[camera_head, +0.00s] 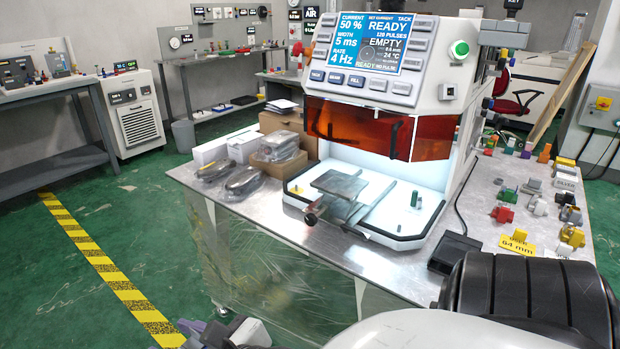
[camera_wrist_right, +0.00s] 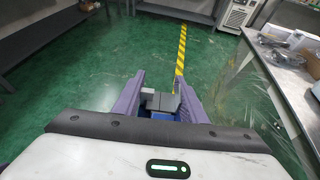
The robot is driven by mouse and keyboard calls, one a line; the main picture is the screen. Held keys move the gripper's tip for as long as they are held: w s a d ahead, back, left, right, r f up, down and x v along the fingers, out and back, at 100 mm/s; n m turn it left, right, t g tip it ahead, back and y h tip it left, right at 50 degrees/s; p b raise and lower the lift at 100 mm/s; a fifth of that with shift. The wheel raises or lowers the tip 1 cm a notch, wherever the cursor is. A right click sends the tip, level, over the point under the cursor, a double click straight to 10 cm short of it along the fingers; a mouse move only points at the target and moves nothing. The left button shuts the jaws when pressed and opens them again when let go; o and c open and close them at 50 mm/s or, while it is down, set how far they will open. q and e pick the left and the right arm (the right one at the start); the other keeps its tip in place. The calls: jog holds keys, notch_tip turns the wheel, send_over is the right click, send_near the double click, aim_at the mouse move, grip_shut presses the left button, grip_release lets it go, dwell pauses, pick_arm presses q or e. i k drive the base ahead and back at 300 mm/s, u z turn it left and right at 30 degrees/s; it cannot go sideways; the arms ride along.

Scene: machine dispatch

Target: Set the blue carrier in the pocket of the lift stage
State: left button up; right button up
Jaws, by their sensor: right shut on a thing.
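My right gripper (camera_wrist_right: 160,108) has purple fingers and is shut on the blue carrier (camera_wrist_right: 163,116), over the green floor left of the bench. Grey parts cover much of the carrier's top in the right wrist view, so only a little blue shows. In the head view the tips of this gripper (camera_head: 222,334) show at the bottom edge, and no blue can be made out there. The lift stage (camera_head: 340,185) appears to be the grey plate in the machine's lit white chamber, with a dark knob in front. Its pocket cannot be made out. My left gripper is not in view.
The machine (camera_head: 380,60) stands on the metal bench (camera_head: 270,205), its orange shield (camera_head: 350,125) above the stage. Bagged parts and boxes (camera_head: 240,147) lie left of it. Small coloured parts and a black pedal (camera_head: 453,252) are at right. Floor left of the bench is clear.

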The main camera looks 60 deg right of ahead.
aim_at(337, 185)
jog(key=i, duration=2.2)
jog(key=z, duration=2.5)
